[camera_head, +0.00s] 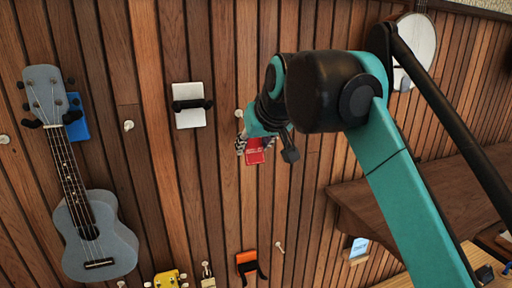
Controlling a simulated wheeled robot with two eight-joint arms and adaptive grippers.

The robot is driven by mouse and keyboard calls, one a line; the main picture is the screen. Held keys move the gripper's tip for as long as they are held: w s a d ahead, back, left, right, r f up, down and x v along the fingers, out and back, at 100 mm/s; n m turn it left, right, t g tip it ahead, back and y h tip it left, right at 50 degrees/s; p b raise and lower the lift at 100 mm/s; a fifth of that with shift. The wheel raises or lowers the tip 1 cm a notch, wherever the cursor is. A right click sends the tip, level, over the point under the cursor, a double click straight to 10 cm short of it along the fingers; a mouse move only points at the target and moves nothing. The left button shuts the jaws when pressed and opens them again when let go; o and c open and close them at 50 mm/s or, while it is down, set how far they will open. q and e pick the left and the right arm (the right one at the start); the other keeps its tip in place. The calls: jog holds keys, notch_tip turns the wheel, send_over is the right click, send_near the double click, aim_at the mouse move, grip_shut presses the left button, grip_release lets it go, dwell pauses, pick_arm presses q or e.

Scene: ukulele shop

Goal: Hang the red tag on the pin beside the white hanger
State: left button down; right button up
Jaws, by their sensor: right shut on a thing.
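The white hanger (188,119), a white plate with black prongs, is mounted on the wood-slat wall. One pale pin (128,126) sticks out to its left. Another pale pin (239,113) is to its right, close to my right gripper. My right gripper (256,144) is in front of the wall, right of and a little lower than the white hanger. It is shut on the red tag (254,156), and the arm and gripper hide part of it. I cannot tell whether the tag touches the pin. My left gripper is out of view.
A grey ukulele (95,240) hangs at the left from a blue hanger (77,118). An orange hanger (246,259), another pin (280,247) and a yellow headstock (166,279) are low on the wall. A brown wooden shelf (425,195) juts out at the right.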

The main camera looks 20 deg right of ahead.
jog(key=shift+w, duration=0.25)
jog(key=shift+r, duration=0.1)
jog(key=shift+w, duration=0.25)
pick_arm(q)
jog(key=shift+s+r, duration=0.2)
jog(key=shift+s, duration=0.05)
pick_arm(e)
jog(key=w, duration=0.2)
jog(key=w+f, duration=0.1)
jog(key=w, duration=0.1)
jog(key=shift+w+a+f, duration=0.1)
jog(key=shift+w+f, duration=0.1)
jog(key=shift+w, duration=0.05)
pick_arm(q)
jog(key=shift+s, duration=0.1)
pick_arm(e)
jog(key=shift+s, duration=0.1)
